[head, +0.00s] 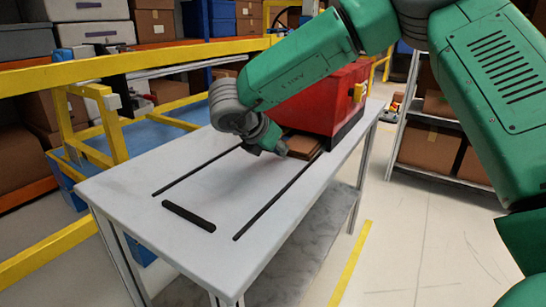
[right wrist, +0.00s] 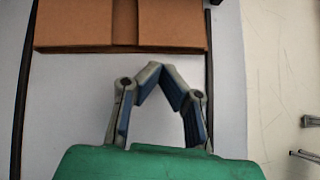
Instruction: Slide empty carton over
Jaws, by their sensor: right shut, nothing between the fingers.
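A brown carton (head: 304,146) lies on the white table (head: 215,185), partly hidden by my right arm, close against the red box. In the right wrist view the carton (right wrist: 75,25) is at the top, flat, with a darker strip across its middle. My right gripper (head: 280,149) is low over the table at the carton's near side. In the right wrist view its fingertips (right wrist: 158,70) meet in a point, shut and empty, with a small image gap to the carton's near edge. Contact is hard to judge. My left gripper is out of view.
A red box with a black base (head: 345,104) stands at the table's far end. Two dark rails run along the table, and a short black bar (head: 188,216) lies near its front. Yellow railings (head: 90,72) are on the left; a shelf with cartons (head: 428,150) is on the right.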

